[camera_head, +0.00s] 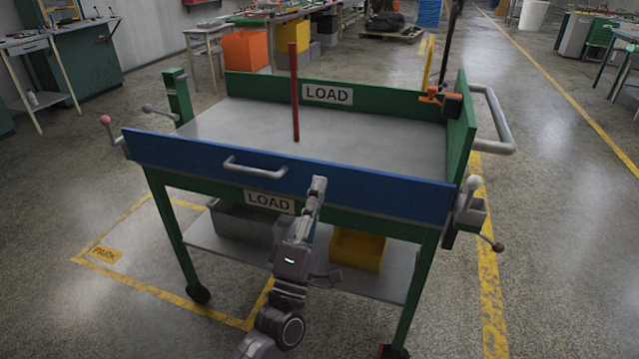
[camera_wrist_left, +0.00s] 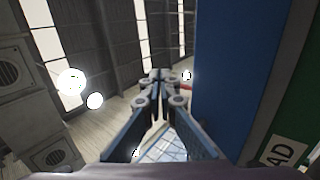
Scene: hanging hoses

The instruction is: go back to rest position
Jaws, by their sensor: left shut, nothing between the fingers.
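My left gripper (camera_head: 318,182) reaches up from the bottom middle of the head view, in front of the blue front panel (camera_head: 390,192) of a green cart. Its tip overlaps the panel in the picture, to the right of the silver handle (camera_head: 255,171) and apart from it. In the left wrist view the fingers (camera_wrist_left: 158,78) are together and empty. The blue panel (camera_wrist_left: 228,75) stands close along their right side; whether they touch it I cannot tell. My right gripper is not in view.
A red rod (camera_head: 294,95) stands upright at the cart's grey top (camera_head: 370,140). A grey bin (camera_head: 245,222) and a yellow bin (camera_head: 357,249) sit on the lower shelf. Levers stick out at both cart sides. The floor (camera_head: 565,260) right of the cart is clear.

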